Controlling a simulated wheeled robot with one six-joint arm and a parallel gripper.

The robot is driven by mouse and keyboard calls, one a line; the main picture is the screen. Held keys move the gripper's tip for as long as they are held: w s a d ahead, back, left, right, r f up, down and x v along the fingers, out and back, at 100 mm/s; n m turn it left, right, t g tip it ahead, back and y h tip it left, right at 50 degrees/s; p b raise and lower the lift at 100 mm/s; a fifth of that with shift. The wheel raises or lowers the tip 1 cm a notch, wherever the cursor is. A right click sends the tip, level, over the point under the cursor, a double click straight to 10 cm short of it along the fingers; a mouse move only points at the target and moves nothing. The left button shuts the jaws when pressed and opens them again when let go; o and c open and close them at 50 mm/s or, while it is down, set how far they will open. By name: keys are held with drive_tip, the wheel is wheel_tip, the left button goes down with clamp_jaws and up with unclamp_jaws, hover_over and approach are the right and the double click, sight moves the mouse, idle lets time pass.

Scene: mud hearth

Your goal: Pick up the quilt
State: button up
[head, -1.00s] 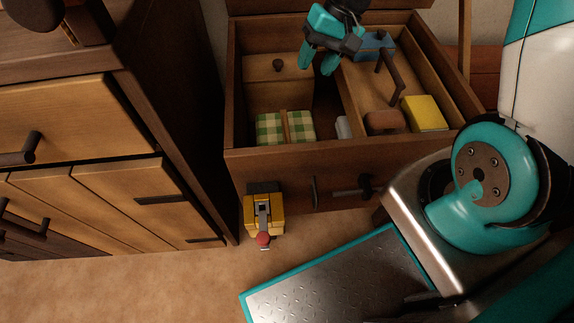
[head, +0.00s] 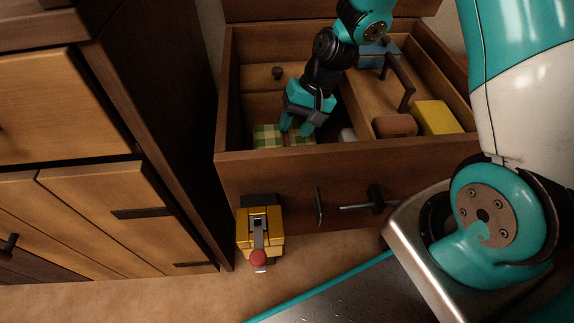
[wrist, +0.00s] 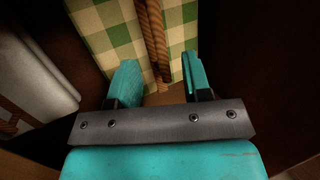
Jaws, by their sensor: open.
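The quilt (head: 267,137) is a green and cream checked bundle lying low in the left part of an open wooden chest (head: 300,165). A brown rope runs across its middle. My gripper (head: 296,131) reaches down into the chest and partly covers the quilt. In the wrist view the quilt (wrist: 110,32) lies ahead of my open gripper (wrist: 162,85), with the rope (wrist: 155,45) running between the two teal fingers. Nothing is gripped. I cannot tell whether a fingertip touches the cloth.
A raised tray right of my gripper holds a yellow block (head: 436,117), a brown rounded block (head: 394,125) and a blue item. The chest's walls surround my gripper. A cabinet (head: 80,150) stands at left.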

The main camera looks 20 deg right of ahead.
sight(288, 140)
drive_tip(key=b+x, duration=0.3)
drive_tip(key=x, duration=0.2)
drive_tip(key=shift+s+a, duration=0.1)
drive_tip(key=shift+c, duration=0.3)
clamp_jaws()
drive_tip(key=shift+r, duration=0.1)
idle(0.9)
